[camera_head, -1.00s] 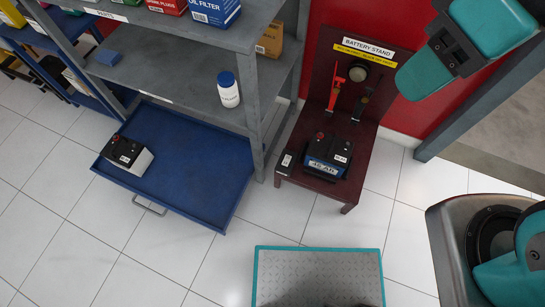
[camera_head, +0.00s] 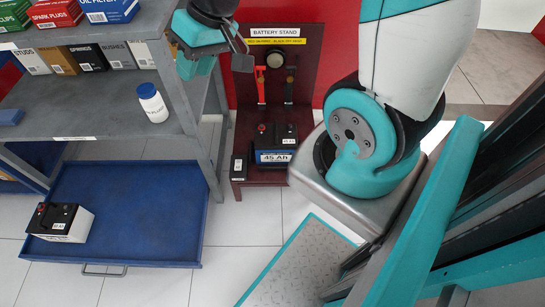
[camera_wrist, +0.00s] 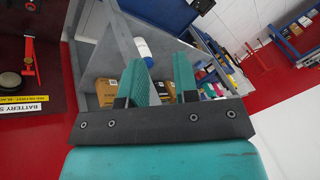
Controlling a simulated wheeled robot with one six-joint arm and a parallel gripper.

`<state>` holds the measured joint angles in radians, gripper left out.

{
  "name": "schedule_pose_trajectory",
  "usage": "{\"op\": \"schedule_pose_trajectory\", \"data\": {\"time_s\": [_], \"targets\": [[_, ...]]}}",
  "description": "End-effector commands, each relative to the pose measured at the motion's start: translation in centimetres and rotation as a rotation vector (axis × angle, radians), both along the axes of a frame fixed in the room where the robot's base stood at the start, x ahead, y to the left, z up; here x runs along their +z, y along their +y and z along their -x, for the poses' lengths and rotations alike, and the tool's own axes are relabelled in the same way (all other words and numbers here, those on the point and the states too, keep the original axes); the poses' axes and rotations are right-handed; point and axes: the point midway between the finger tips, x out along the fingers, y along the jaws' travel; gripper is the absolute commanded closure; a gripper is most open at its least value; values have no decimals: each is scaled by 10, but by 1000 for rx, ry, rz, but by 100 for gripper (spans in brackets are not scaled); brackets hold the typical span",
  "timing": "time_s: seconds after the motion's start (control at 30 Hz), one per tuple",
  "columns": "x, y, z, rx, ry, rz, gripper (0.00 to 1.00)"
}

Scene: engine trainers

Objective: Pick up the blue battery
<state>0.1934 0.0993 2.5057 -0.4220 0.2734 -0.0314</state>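The blue battery (camera_head: 275,148) has a black top and a blue band with a white "45 Ah" label. It sits upright on the dark red battery stand (camera_head: 259,176), in front of the stand's back panel. My gripper (camera_head: 197,66) is up and to the left of the battery, in front of the grey shelf unit, apart from the battery. In the wrist view my gripper (camera_wrist: 160,78) has its two teal fingers spread with nothing held between them. The battery is not visible in the wrist view, which shows part of the stand's panel (camera_wrist: 50,75).
The grey shelf (camera_head: 100,120) holds boxes and a white bottle (camera_head: 152,103). Red and black clamps hang on the stand's panel. Tiled floor is clear before the stand.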

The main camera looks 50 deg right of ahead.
Motion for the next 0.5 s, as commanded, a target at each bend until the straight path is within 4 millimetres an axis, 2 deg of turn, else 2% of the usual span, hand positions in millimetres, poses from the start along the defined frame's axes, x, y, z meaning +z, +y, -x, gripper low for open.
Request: {"op": "schedule_pose_trajectory", "data": {"time_s": [0.03,0.1,0.17,0.2,0.3,0.4,0.5], "targets": [[-66,-32,-13,-115,0,-6,72],[-119,-75,-27,-261,-22,-3,72],[-166,-113,-32,-385,-37,5,72],[-195,-138,-32,-464,-47,11,72],[-262,-194,-23,-639,-67,35,72],[-313,-236,-7,-776,-84,60,72],[-346,-264,8,-870,-95,82,72]]}}
